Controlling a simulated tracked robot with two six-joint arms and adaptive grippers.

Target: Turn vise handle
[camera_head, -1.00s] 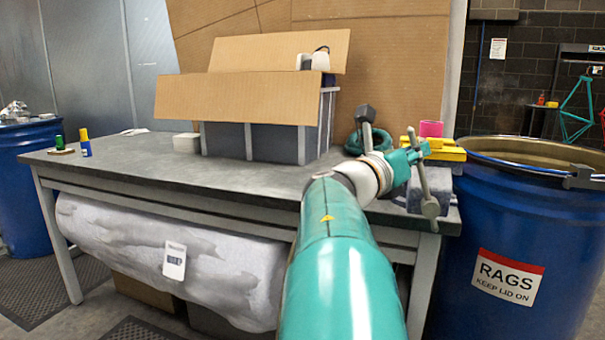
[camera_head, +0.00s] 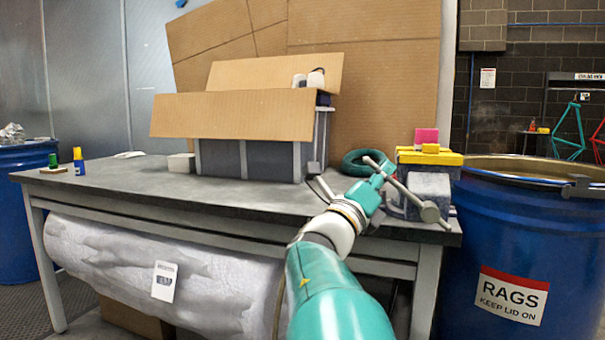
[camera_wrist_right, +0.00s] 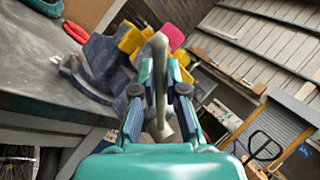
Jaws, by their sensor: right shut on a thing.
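The grey vise (camera_head: 428,184) stands at the right end of the workbench. Its metal handle bar (camera_head: 408,191) lies diagonally across its front, upper end to the left, lower knob at the right. My right gripper (camera_head: 377,181) is shut on the handle near its upper left end. In the right wrist view the handle (camera_wrist_right: 159,75) runs between the two fingers of my right gripper (camera_wrist_right: 160,92), with the dark vise body (camera_wrist_right: 98,60) behind and to the left. The gripper partly hides the vise front in the head view. My left gripper is not in view.
Yellow blocks (camera_head: 432,158) and a pink block (camera_head: 426,136) rest on top of the vise. A teal coil (camera_head: 355,162) lies on the bench (camera_head: 255,196) to the left. A blue rags drum (camera_head: 550,235) stands close on the right.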

